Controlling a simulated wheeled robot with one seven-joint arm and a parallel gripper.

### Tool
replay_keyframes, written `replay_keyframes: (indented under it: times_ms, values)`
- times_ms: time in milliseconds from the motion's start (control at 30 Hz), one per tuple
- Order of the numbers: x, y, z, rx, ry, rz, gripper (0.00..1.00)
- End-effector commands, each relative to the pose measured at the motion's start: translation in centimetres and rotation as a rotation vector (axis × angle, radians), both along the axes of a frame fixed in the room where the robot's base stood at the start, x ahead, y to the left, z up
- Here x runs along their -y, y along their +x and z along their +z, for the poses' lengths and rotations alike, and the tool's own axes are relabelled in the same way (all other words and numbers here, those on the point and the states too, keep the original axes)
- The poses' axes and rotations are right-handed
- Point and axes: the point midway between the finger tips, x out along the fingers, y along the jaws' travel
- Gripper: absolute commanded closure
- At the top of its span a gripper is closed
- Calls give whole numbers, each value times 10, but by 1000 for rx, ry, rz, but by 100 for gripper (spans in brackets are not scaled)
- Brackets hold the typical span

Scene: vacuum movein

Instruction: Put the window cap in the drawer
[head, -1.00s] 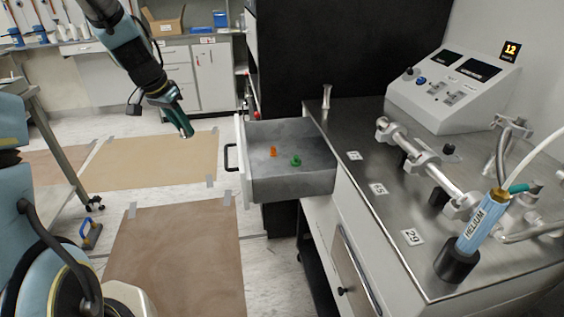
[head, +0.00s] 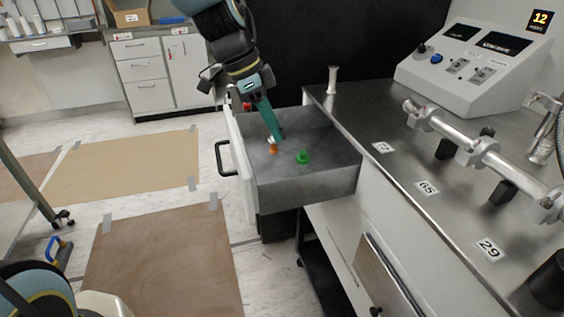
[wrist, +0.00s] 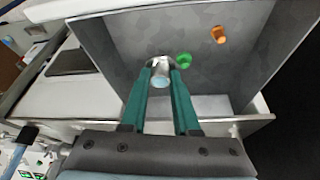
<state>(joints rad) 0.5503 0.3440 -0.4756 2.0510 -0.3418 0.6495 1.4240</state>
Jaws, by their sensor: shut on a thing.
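The open drawer (head: 310,185) is a grey metal box with a white front. My gripper (head: 276,137) is over the drawer, its teal fingers pointing down into it. In the wrist view, my gripper (wrist: 160,72) is shut on the window cap (wrist: 161,80), a small silvery round piece with a pale bluish face. In the head view the fingers mostly hide the cap. The drawer (wrist: 140,40) lies beyond the cap in the wrist view; the gap between cap and drawer floor is hard to judge.
An orange piece (head: 273,149) and a green piece (head: 303,157) are in the drawer near the fingers. The steel bench (head: 400,160) with metal tubing (head: 480,150) and a control box (head: 475,65) is at right. A small metal post (head: 332,80) stands on the bench's back corner.

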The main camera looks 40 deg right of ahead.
Motion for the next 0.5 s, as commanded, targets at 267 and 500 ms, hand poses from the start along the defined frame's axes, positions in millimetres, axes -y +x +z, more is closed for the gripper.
replay_keyframes:
  times_ms: [267,500]
  values:
    - [0,-5,-47,-5,4,-17,100]
    - [1,-4,-67,-3,2,-15,100]
